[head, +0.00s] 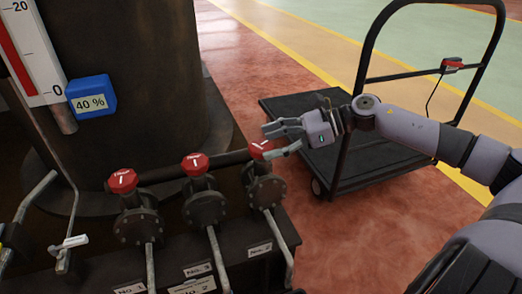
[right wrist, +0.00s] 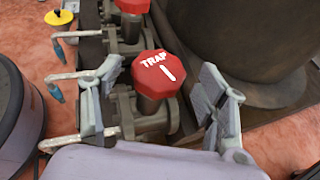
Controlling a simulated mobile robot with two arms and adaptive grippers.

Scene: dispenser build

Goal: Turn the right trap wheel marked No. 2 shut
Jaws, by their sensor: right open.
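Three red trap wheels top dark valves in a row in the head view: a left one (head: 122,181), a middle one (head: 195,164) and a right one (head: 260,148). Each has a white mark. My right gripper (head: 274,143) is open at the right wheel, with its fingers on either side of it. In the right wrist view the red wheel (right wrist: 158,74) reads TRAP, with a short white line, and sits between the open fingers (right wrist: 160,95). I cannot tell whether they touch it. The tag below the right wheel (head: 258,249) is too small to read surely. My left gripper is not in view.
A large dark vessel (head: 130,80) stands behind the valves, with a blue 40 % block (head: 91,96) on it. Pipes slope down in front. A black cart (head: 375,160) stands right, behind my right arm. Red floor (head: 345,240) lies open in front of it.

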